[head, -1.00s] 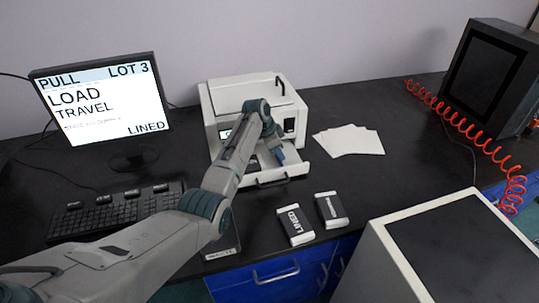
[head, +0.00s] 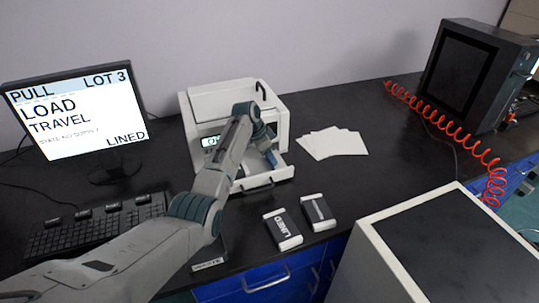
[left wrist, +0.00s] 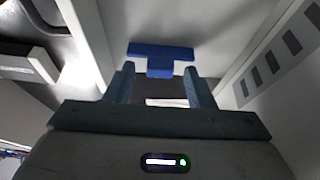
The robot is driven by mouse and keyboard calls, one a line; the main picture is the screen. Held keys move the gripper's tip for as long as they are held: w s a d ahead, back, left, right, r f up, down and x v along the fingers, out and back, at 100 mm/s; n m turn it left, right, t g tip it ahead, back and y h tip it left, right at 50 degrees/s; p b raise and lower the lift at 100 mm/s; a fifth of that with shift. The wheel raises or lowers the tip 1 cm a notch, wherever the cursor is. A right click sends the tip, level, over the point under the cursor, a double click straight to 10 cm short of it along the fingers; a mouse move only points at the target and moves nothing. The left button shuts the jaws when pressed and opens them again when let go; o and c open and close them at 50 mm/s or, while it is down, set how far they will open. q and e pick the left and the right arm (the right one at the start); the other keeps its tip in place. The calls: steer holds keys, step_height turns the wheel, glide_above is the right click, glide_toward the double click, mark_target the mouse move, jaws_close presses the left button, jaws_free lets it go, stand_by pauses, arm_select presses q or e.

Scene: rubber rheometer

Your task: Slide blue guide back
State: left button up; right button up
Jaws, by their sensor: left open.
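The blue guide (left wrist: 160,58) is a T-shaped piece in the left wrist view. Its wide bar lies across the tips of my left gripper (left wrist: 159,76), and its short stem points down between the two fingers. The fingers are spread, with a visible gap on each side of the stem; I cannot tell whether they touch the bar. In the head view my left gripper (head: 268,152) reaches down into the open tray (head: 283,174) of the white machine (head: 220,100). The arm hides part of the machine's front. My right gripper is not in view.
Two dark cartridges (head: 283,229) with white ends lie in front of the tray. White sheets (head: 333,143) lie to its right. A monitor (head: 75,110) and a keyboard (head: 95,225) are at the left. A red coiled hose (head: 440,125) hangs at the right beside a dark box (head: 470,70).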

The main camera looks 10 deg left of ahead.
arm_select(q)
steer(key=b+v, duration=0.1)
steer(key=v, duration=0.9)
steer(key=shift+r+b, duration=0.15)
steer(key=shift+b, duration=0.15)
steer(key=shift+s+a, duration=0.1)
steer(key=shift+s, duration=0.05)
